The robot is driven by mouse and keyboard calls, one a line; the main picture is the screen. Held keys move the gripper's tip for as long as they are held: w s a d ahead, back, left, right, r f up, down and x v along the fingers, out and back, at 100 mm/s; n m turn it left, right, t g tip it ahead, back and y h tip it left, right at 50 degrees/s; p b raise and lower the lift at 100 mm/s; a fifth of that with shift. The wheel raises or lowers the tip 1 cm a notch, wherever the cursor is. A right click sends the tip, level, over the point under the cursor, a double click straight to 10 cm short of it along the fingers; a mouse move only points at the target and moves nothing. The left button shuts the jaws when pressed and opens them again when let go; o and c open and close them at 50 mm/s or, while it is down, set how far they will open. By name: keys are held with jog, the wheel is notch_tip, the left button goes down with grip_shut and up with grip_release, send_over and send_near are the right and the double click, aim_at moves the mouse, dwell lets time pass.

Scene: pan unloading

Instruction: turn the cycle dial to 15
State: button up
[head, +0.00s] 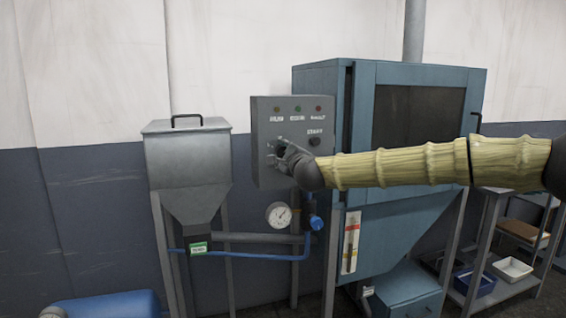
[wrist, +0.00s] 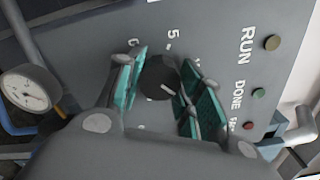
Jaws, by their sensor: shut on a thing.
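The cycle dial (wrist: 157,74) is a dark round knob on the grey control panel (wrist: 215,22). My gripper (wrist: 160,82) has its teal-padded fingers on either side of the dial and is shut on it.
A START button (head: 314,141) sits right of my gripper, below the RUN, DONE and FAULT lamps. A blue cabinet (head: 420,75) stands behind my arm. A metal hopper (head: 187,160) stands left; a pressure gauge (head: 279,215) and blue pipes are below the panel.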

jog(key=shift+f+m+b, duration=0.1)
jog(key=shift+m+b, duration=0.55)
jog(key=shift+m, duration=0.35)
jog(key=o, duration=1)
jog(key=shift+o, duration=0.2)
jog(key=shift+s+d, duration=0.1)
jog(key=v, duration=1.2)
